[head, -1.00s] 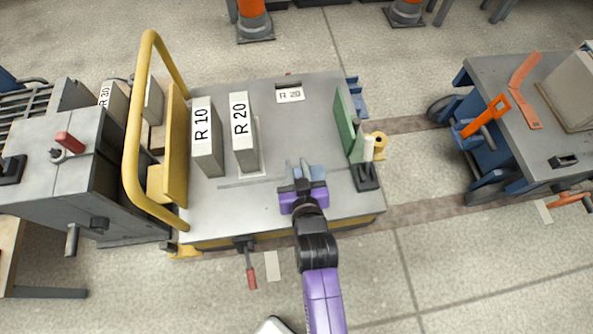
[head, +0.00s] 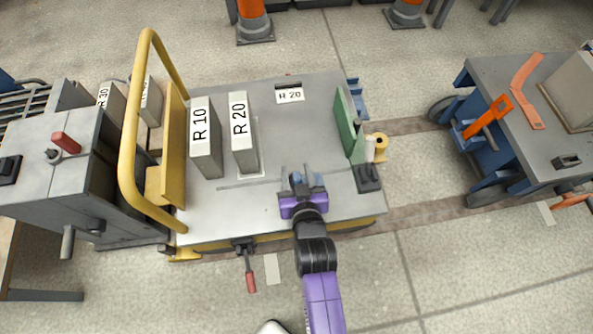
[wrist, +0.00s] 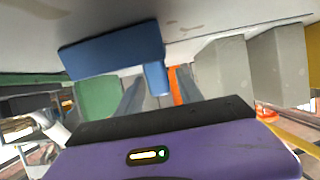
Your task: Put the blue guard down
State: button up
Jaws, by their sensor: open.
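The blue guard (wrist: 105,57) is a flat blue plate with a short round stub. In the wrist view, which shows the bench top along its upper edge, the plate lies against that grey top. In the head view the guard (head: 318,181) is small and partly hidden behind my gripper, near the front of the bench. My gripper (head: 297,172) is open, its fingers apart. In the wrist view the stub shows between the two fingers, and I cannot tell whether either touches it.
Grey blocks marked R 10 (head: 206,140) and R 20 (head: 243,135) stand upright left of my gripper. A green panel (head: 347,125) and a dark block (head: 367,178) stand at the right edge. A yellow rail (head: 133,130) bounds the left. The bench middle (head: 300,130) is clear.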

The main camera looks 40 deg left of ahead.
jog(key=shift+s+r, duration=0.1)
jog(key=shift+r, duration=0.15)
jog(key=p+v, duration=0.4)
jog(key=v, duration=0.7)
jog(key=shift+s+d+r, duration=0.15)
jog(key=shift+s+d, duration=0.05)
jog(key=shift+d, duration=0.1)
jog(key=s+d+r+m+t+h, duration=0.2)
jog(key=d, duration=0.8)
jog(key=s+d+r+m+t+h, duration=0.2)
jog(key=d, duration=0.8)
jog(key=s+d+r+m+t+h, duration=0.2)
jog(key=s+d+r+m+h, duration=0.4)
jog(key=s+d+r, duration=0.5)
jog(key=d+r, duration=0.3)
jog(key=r, duration=0.1)
jog(key=shift+s+r, duration=0.15)
jog(key=shift+s, duration=0.1)
jog(key=shift+d, duration=0.1)
